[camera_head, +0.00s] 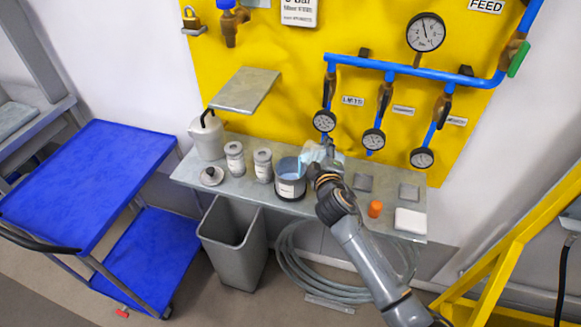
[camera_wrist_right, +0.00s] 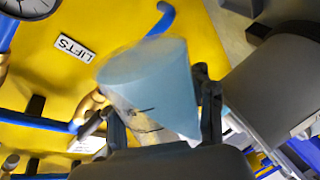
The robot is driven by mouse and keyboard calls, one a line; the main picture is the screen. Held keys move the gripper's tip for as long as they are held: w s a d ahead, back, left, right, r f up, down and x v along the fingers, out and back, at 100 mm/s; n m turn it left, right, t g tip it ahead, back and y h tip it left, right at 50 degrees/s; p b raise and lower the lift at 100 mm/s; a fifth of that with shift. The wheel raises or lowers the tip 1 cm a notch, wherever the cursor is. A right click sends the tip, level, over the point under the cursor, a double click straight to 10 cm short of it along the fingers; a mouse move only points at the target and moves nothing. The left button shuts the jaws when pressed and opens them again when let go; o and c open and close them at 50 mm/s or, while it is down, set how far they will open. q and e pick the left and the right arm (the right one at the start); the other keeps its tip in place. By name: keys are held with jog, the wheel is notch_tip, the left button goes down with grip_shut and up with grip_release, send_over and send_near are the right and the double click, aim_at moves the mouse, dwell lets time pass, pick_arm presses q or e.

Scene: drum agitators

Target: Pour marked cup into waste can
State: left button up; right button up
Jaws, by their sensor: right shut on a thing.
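My right gripper (camera_head: 322,165) is shut on a translucent cup (camera_head: 312,153) with pale blue in it, above the shelf's back middle. In the right wrist view the cup (camera_wrist_right: 150,90) sits between the two fingers (camera_wrist_right: 163,125), tilted, with dark marks on its side. A pale blue streak at its edge comes down beside the dark labelled pot (camera_head: 291,190); I cannot tell whether it is liquid running out. The pot stands on the shelf and shows blue inside. The grey waste can (camera_head: 253,262) stands on the floor below the shelf, to the left. My left gripper is out of view.
The metal shelf (camera_head: 335,208) holds two lidded jars (camera_head: 235,160), a white jug (camera_head: 207,137), a round lid (camera_head: 212,176), an orange piece (camera_head: 375,209) and a white block (camera_head: 409,221). Gauges and blue pipes (camera_head: 400,68) are behind. A blue cart (camera_head: 95,175) stands left; a hose (camera_head: 300,270) hangs below.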

aim_at(314, 144)
jog(key=shift+f+n, duration=0.25)
jog(key=shift+n, duration=0.35)
dwell(1.1)
jog(key=shift+a+r+n+h+p, duration=0.2)
jog(key=shift+a+r+n+p, duration=0.15)
jog(key=shift+r+p, duration=0.3)
jog(key=shift+a+r+n+h+p, duration=0.2)
jog(key=shift+a+r+n+p, duration=0.15)
jog(key=shift+r+p, duration=0.3)
dwell(0.4)
jog(key=shift+a+r+n+h+p, duration=0.15)
jog(key=shift+r+n+h+p, duration=0.15)
jog(key=shift+n+p, duration=0.45)
dwell(0.8)
jog(key=shift+f, duration=0.15)
dwell(0.3)
